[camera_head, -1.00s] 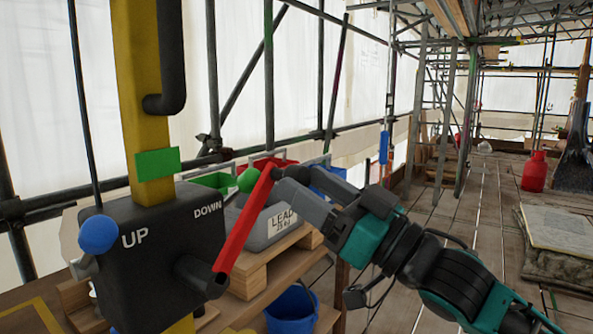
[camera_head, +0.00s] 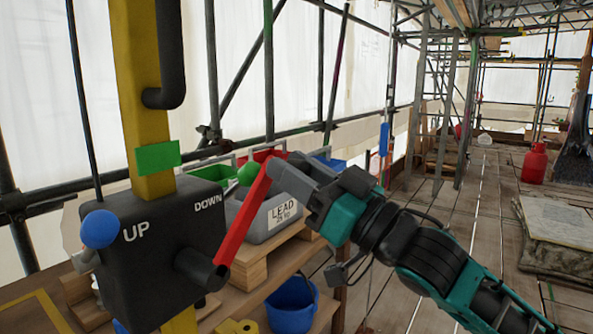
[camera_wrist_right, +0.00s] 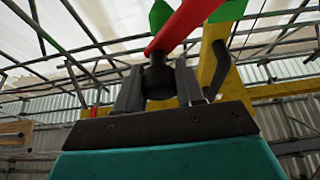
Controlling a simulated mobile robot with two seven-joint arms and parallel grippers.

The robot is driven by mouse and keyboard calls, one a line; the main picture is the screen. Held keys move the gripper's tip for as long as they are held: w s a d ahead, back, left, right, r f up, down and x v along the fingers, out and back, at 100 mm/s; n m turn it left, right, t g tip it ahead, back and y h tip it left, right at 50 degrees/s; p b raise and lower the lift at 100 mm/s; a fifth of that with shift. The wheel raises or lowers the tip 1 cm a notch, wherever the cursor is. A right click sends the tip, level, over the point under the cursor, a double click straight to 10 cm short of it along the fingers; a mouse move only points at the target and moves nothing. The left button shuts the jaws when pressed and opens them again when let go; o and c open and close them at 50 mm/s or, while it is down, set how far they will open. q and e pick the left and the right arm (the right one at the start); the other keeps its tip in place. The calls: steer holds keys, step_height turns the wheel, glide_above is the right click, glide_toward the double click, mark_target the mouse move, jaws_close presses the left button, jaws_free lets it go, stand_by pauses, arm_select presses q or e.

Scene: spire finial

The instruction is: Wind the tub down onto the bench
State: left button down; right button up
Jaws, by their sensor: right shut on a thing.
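A dark winch box (camera_head: 150,250) marked UP and DOWN is on a yellow post at the left of the head view. Its red crank arm (camera_head: 243,225) slants up and right from the dark hub. My right gripper (camera_head: 277,172) is shut on the dark crank handle (camera_wrist_right: 158,78) at the arm's upper end; in the wrist view the handle sits between the two fingers. A grey tub labelled LEAD 25 kg (camera_head: 262,222) stands on a wooden pallet behind the crank. Whether this is the task's tub, I cannot tell. My left gripper is out of view.
A blue bucket (camera_head: 291,305) is below the pallet. A red gas bottle (camera_head: 535,163) stands on the boards at right. The middle walkway is clear.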

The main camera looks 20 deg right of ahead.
jaws_close()
steer(key=shift+f, duration=0.15)
